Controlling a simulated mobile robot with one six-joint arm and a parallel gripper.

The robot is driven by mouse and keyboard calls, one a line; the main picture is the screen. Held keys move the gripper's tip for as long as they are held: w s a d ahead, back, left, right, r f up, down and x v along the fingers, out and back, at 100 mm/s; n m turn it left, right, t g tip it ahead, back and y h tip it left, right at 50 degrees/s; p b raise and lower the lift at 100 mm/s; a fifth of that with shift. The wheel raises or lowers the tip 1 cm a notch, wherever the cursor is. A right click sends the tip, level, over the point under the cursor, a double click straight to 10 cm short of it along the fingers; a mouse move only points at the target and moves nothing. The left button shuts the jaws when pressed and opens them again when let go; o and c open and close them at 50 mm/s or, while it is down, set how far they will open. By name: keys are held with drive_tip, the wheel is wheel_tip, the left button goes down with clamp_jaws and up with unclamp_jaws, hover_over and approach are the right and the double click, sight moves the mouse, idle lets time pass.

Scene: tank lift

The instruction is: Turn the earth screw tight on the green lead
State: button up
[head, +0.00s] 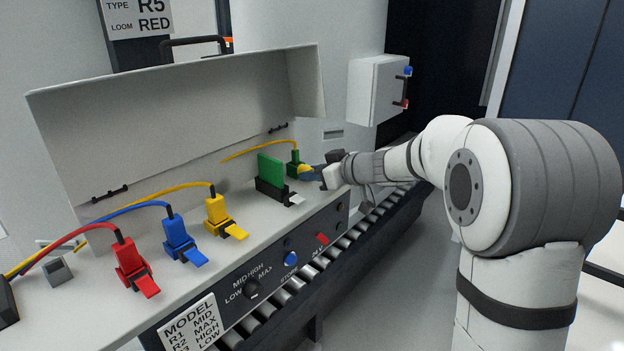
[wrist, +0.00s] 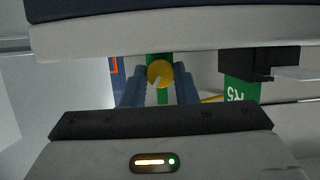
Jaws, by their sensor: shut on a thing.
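The earth screw, a round yellow knob with a pale mark (wrist: 160,73), sits between the two blue fingers of my gripper (wrist: 160,90) in the wrist view. In the head view my gripper (head: 311,173) reaches in from the right and is shut on the earth screw (head: 303,169). The green lead's block (head: 294,158) stands just behind the screw at the far end of the bench, with a yellow-green cable running left from it. Green also shows behind the screw in the wrist view. The fingers hide part of the screw in the head view.
A green card in a black holder (head: 271,168) stands just left of the screw; it shows upside down with "R5" in the wrist view (wrist: 240,92). Yellow (head: 218,214), blue (head: 178,238) and red (head: 130,260) plugs stand nearer. A raised panel (head: 180,120) backs the bench.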

drive_tip(key=shift+w+d+f+m+g+y+b, duration=0.15)
drive_tip(key=shift+m+g+y+b, duration=0.2)
drive_tip(key=shift+m+b, duration=0.5)
drive_tip(key=shift+r, duration=0.2)
drive_tip(key=o, duration=1)
drive_tip(key=shift+b+v, duration=0.45)
drive_tip(key=shift+v, duration=3.45)
